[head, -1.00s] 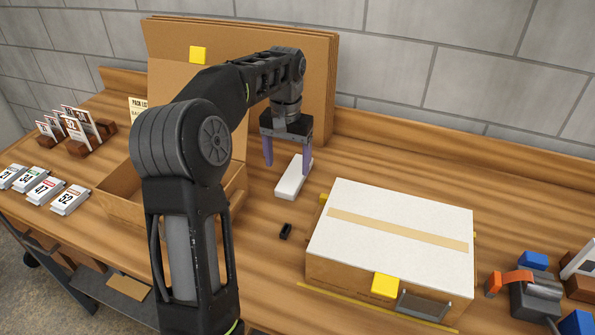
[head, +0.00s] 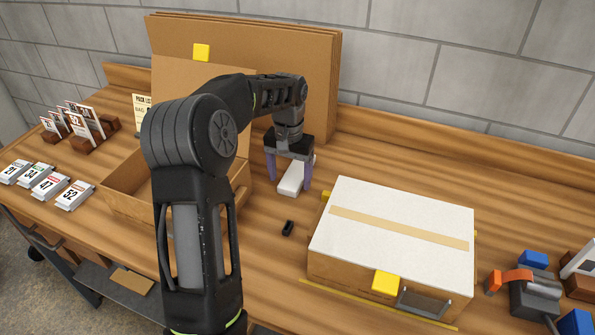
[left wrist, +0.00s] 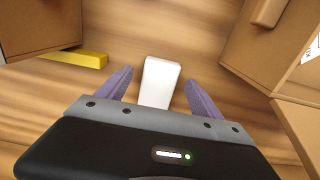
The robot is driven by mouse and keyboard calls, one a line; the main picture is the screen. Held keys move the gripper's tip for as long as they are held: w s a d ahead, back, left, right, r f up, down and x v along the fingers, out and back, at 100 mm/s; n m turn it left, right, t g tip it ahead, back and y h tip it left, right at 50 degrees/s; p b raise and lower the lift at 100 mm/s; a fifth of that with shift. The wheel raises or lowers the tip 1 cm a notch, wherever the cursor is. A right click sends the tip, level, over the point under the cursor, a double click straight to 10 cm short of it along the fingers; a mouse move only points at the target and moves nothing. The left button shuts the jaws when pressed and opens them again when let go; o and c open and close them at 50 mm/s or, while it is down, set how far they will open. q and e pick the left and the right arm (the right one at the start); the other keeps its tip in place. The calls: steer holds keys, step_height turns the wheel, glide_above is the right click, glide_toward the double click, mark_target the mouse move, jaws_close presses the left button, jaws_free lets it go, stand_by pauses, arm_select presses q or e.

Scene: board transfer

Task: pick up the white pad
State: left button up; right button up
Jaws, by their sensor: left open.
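The white pad (head: 291,180) is a small white block lying flat on the wooden table, between the open box and the closed white-topped box. My left gripper (head: 289,184) is open above the pad, with its purple fingers apart on either side of it. In the left wrist view the white pad (left wrist: 160,82) shows between the two open fingertips (left wrist: 158,80), with a gap on each side. The gripper's body hides the near end of the pad there. My right gripper is not in view.
The white-topped box (head: 390,225) stands to the right of the pad, and the open cardboard box (head: 125,192) to its left. Tall cardboard sheets (head: 320,75) lean behind. A small black piece (head: 288,228) lies in front of the pad.

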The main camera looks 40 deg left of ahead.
arm_select(q)
steer(key=shift+f, duration=0.95)
steer(key=c, duration=1.4)
steer(key=shift+r, duration=0.1)
step_height(320, 180, up, 10)
steer(key=shift+b, duration=0.45)
